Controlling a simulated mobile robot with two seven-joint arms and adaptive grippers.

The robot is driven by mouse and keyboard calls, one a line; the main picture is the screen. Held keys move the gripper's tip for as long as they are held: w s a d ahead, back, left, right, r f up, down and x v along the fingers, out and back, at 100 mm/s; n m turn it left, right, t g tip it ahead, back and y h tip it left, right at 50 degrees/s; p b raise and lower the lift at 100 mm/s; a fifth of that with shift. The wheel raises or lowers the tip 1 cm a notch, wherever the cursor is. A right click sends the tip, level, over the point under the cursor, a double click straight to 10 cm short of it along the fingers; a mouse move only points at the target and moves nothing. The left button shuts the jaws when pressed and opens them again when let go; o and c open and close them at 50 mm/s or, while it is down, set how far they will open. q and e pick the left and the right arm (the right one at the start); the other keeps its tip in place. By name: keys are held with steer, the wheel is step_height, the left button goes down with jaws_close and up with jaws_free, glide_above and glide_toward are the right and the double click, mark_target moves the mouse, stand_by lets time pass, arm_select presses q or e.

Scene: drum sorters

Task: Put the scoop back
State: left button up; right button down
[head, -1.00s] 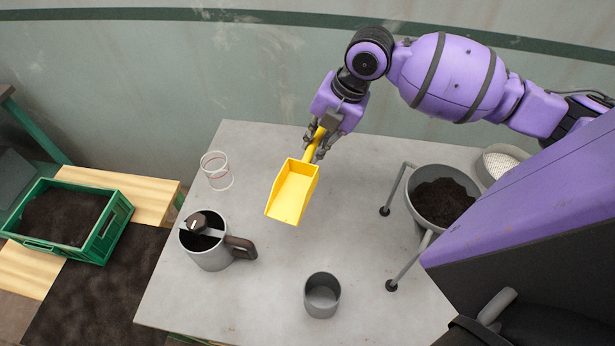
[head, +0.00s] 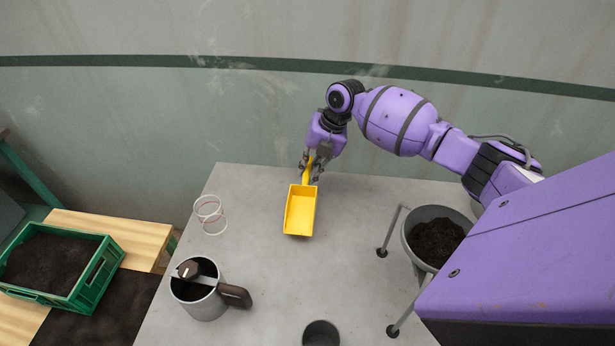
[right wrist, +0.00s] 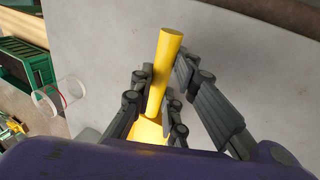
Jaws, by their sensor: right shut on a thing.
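The yellow scoop (head: 300,211) is at the far middle of the grey table in the head view, its square pan toward the near side. My right gripper (head: 311,172) is shut on its handle at the far end. In the right wrist view the yellow handle (right wrist: 164,75) runs between the dark fingers of the right gripper (right wrist: 168,105), and part of the pan shows below. I cannot tell whether the pan touches the table. My left gripper is not in view.
A grey mug-like drum with dark soil (head: 205,292) stands front left, near a clear ring-like cup (head: 210,214). A grey cup (head: 321,334) is at the front. A bowl of soil on legs (head: 433,240) stands right. A green crate of soil (head: 90,270) lies left.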

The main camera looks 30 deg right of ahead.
steer(key=shift+w+d+f, duration=0.15)
steer(key=shift+w+f, duration=0.25)
steer(key=shift+f, duration=1.65)
steer(key=c, duration=1.7)
jaws_free()
steer(key=shift+d+r, duration=0.1)
steer(key=v, duration=1.1)
steer(key=shift+s+d+r, duration=0.1)
steer(key=shift+r, duration=0.25)
